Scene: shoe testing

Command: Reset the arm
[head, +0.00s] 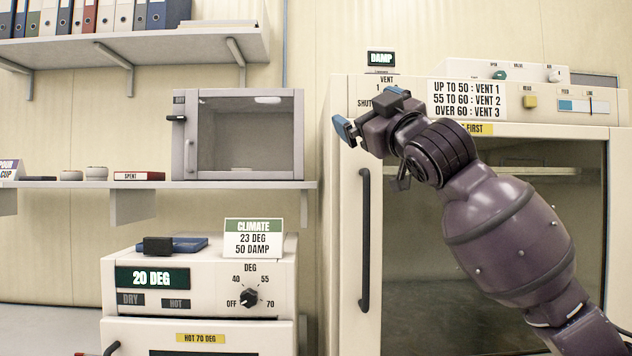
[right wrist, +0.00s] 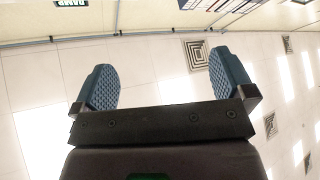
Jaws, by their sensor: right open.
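My right arm reaches in from the lower right in the head view, in front of the large cream cabinet (head: 345,230). My right gripper (head: 366,112) is raised near the cabinet's upper left corner, by the vent labels. Its blue finger pads are apart. In the right wrist view the right gripper (right wrist: 163,82) has a wide empty gap between its pads, with only wall and floor behind. It holds nothing. Parts of the cabinet's front panel and window are hidden behind my arm. My left gripper does not show.
A cream oven (head: 125,258) with a dial and a "20 DEG" display stands at lower left. A climate card (head: 254,238) stands on it. A small grey glass-fronted box (head: 190,150) sits on the wall shelf (head: 90,184). A long black handle (head: 365,240) juts from the cabinet door.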

